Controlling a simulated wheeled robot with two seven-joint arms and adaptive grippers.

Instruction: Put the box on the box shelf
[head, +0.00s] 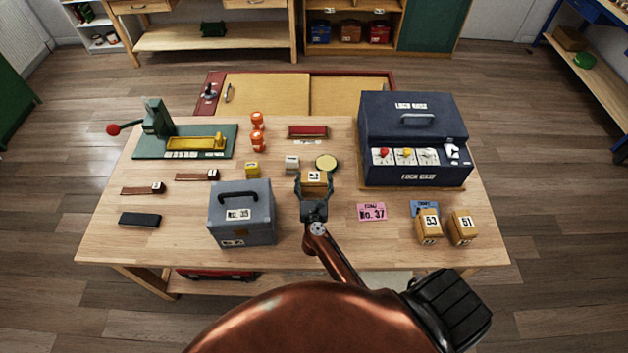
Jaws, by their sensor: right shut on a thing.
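A grey box (240,218) with a dark top handle and a No. 35 label stands on the wooden table, left of my right gripper. My right gripper (314,190) is near the middle of the table, shut on a small wooden numbered block (316,178); its digits are too small to read. I cannot tell whether the block touches the table. A shelf (350,47) at the back holds a blue box (320,31), a brown box (350,32) and a red box (379,33). My left gripper is not in view.
A large dark blue case (413,115) stands at the table's back right. Blocks 53 (428,227) and 51 (462,228) and a pink No. 37 card (371,212) lie right. A green press (160,130) stands back left. A low cabinet (265,92) stands behind the table.

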